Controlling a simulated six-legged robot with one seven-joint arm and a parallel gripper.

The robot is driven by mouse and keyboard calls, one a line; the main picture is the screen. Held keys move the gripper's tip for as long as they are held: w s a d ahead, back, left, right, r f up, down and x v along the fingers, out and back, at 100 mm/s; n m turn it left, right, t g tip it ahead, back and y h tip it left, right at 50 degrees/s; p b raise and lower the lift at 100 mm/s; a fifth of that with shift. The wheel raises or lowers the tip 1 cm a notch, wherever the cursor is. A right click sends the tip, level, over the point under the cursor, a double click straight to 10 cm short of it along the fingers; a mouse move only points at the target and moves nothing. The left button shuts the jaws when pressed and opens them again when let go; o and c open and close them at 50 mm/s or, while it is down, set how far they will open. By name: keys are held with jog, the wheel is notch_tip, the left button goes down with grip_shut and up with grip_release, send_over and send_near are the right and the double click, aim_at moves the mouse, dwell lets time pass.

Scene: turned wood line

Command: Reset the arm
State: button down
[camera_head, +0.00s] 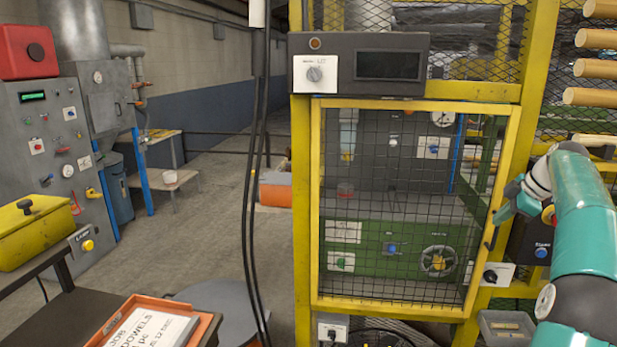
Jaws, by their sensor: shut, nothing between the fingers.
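My teal arm comes in from the right edge of the head view and bends at the upper right. My gripper (505,212) is at its end, in front of the right edge of a yellow-framed mesh door (316,190). It is shut and empty. It is just above and to the right of the door's dark handle (490,237). I cannot tell whether it touches the door. The door looks closed in its frame.
A dark control box (531,238) with a blue button is close behind my arm. Wooden dowels (590,97) stick out at the upper right. An orange tray (135,302) with a card is at the lower left. Dark cables hang left of the cage. The floor beyond is open.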

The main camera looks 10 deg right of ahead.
jog(key=s+a+r+m+g+h, duration=0.1)
jog(key=s+a+r+m, duration=0.1)
jog(key=a, duration=1.3)
jog(key=s+a+r+m+h, duration=0.1)
jog(key=a+r+m, duration=0.15)
jog(key=a, duration=1.25)
jog(key=s+a+f+m, duration=0.3)
jog(key=s+a, duration=0.7)
jog(key=a, duration=0.1)
jog(key=s+a+f+m, duration=0.1)
jog(key=s+a+f, duration=0.2)
jog(key=s+f, duration=0.2)
jog(key=s+a+f+m, duration=0.2)
jog(key=s+f, duration=0.3)
jog(key=s, duration=0.3)
jog(key=shift+s+a+t, duration=0.15)
jog(key=shift+a+t, duration=0.25)
jog(key=shift+a, duration=0.15)
